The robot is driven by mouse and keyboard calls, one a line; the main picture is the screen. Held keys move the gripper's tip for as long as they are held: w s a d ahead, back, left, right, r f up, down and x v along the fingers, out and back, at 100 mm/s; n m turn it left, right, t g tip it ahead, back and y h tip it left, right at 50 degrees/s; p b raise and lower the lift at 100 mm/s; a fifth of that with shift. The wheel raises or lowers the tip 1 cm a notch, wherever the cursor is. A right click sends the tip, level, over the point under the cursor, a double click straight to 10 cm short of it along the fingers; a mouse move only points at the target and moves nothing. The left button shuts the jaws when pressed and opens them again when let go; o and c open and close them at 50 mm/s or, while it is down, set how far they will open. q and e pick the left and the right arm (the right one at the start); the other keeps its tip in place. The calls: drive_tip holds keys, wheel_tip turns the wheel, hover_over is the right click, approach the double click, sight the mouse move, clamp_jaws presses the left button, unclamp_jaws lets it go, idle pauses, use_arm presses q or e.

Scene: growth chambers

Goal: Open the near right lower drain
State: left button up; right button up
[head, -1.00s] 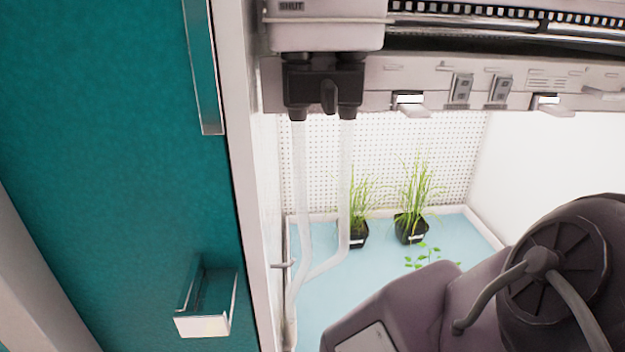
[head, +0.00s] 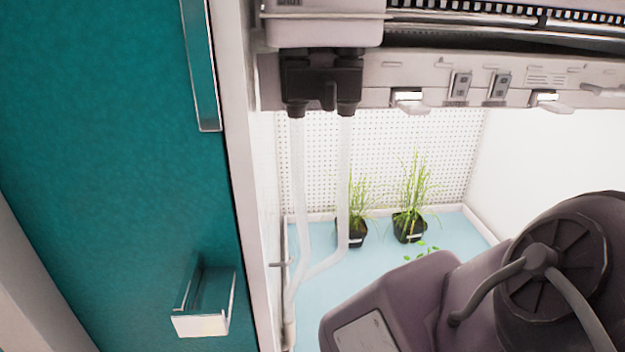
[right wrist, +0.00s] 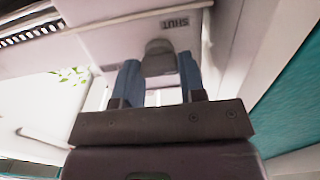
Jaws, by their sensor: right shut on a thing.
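In the right wrist view, my right gripper (right wrist: 160,85) has its two blue fingers on either side of a dark grey knob (right wrist: 160,57). The fingers are shut on it. The knob sits on a pale housing (right wrist: 115,45), beside the printed word SHUT (right wrist: 175,22), which appears upside down. My left gripper is not in view.
A teal door (head: 110,150) with a metal handle (head: 203,300) stands at the left. The chamber has a light blue floor (head: 380,270) with two potted grass plants (head: 409,225) and a leafy one (head: 420,252). A pale control rail (head: 440,85) runs above.

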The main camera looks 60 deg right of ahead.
drive_tip(key=shift+m, duration=1.2)
drive_tip(key=m, duration=0.2)
drive_tip(key=shift+m+p, duration=0.3)
drive_tip(key=shift+p, duration=0.1)
drive_tip(key=m, duration=0.3)
drive_tip(key=shift+s+m, duration=0.1)
drive_tip(key=shift+m, duration=0.2)
drive_tip(key=m, duration=0.5)
drive_tip(key=shift+f+p, duration=0.1)
drive_tip(key=shift+p, duration=0.2)
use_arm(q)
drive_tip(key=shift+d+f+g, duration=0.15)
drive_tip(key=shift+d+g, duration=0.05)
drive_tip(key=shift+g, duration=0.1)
use_arm(e)
drive_tip(key=shift+m, duration=2.1)
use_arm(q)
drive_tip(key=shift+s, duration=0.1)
use_arm(e)
drive_tip(key=o, duration=0.9)
